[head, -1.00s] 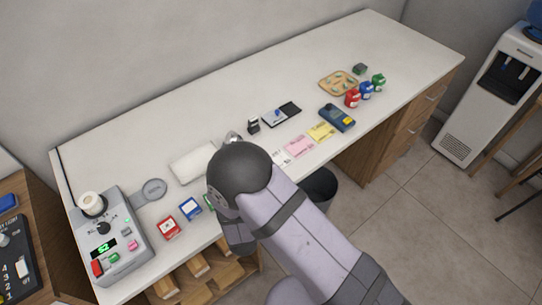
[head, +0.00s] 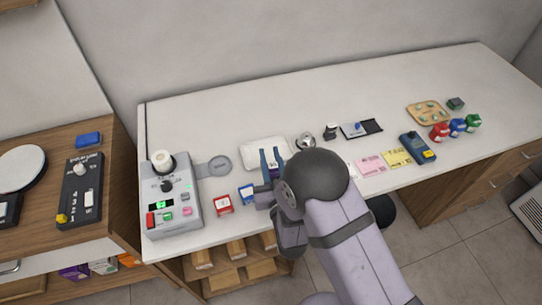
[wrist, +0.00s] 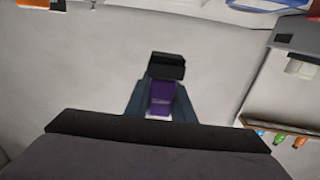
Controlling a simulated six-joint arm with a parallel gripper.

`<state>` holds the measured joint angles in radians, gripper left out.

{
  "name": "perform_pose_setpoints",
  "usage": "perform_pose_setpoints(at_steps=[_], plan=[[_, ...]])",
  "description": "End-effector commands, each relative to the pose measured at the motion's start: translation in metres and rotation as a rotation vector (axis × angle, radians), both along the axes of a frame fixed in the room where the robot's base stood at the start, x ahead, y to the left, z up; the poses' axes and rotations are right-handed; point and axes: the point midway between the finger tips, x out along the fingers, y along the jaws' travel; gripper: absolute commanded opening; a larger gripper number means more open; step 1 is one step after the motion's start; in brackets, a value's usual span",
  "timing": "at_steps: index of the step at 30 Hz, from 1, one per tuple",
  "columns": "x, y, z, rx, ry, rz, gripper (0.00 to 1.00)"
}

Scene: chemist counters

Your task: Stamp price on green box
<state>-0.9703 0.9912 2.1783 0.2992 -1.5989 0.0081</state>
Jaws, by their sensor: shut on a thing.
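My gripper (head: 271,164) is over the front part of the counter, its two fingers pointing up in the head view. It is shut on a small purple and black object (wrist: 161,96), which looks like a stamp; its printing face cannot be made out. The held object is barely visible in the head view. A red box (head: 224,205) and a blue box (head: 246,194) lie on the counter left of my gripper. I cannot make out the green box; my arm covers the counter just right of the blue box.
A grey button machine (head: 174,208) stands at the counter's left end. A white pad (head: 262,151), a metal item (head: 306,141) and a small black item (head: 331,131) lie behind my gripper. Pink (head: 371,166) and yellow (head: 397,157) notes lie right of my arm.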

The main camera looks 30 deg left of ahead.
Motion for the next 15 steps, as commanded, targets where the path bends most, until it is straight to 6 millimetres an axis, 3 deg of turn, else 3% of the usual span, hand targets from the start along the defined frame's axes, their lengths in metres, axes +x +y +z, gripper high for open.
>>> perform_pose_setpoints(at_steps=[15], plan=[[0.0, 0.0, -0.044, 0.0, 0.0, -0.001, 0.07]])
